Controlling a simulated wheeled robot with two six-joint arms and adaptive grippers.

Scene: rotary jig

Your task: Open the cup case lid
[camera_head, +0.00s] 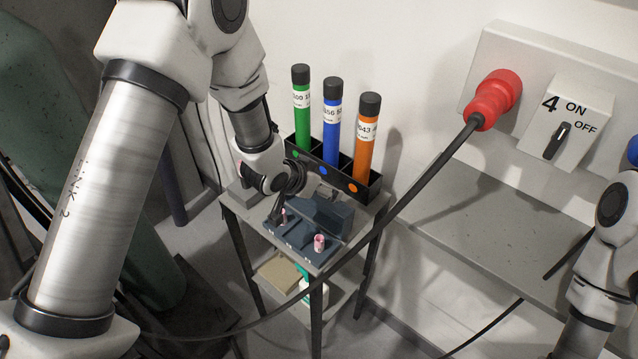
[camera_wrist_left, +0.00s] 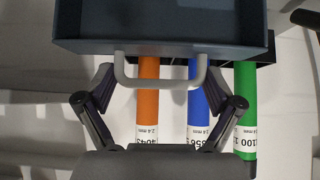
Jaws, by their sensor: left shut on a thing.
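The cup case (camera_head: 291,243) is a dark blue-grey case on the small table. Its lid (camera_head: 328,213) stands raised along the back of the base, so the inside shows. Two small pink-and-white cups sit in the case, one at the front right (camera_head: 319,242) and one farther left (camera_head: 283,216). My left gripper (camera_wrist_left: 160,82) is shut on the lid's pale handle (camera_wrist_left: 160,84), with one finger at each side of it. In the wrist view the lid (camera_wrist_left: 160,47) fills the top. My right arm shows at the right edge; its gripper is out of view.
A black rack (camera_head: 374,191) with green (camera_head: 302,112), blue (camera_head: 332,130) and orange (camera_head: 366,140) tubes stands right behind the case. A black cable with a red plug (camera_head: 492,100) crosses in front of the table. A switch box (camera_head: 568,125) is on the wall.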

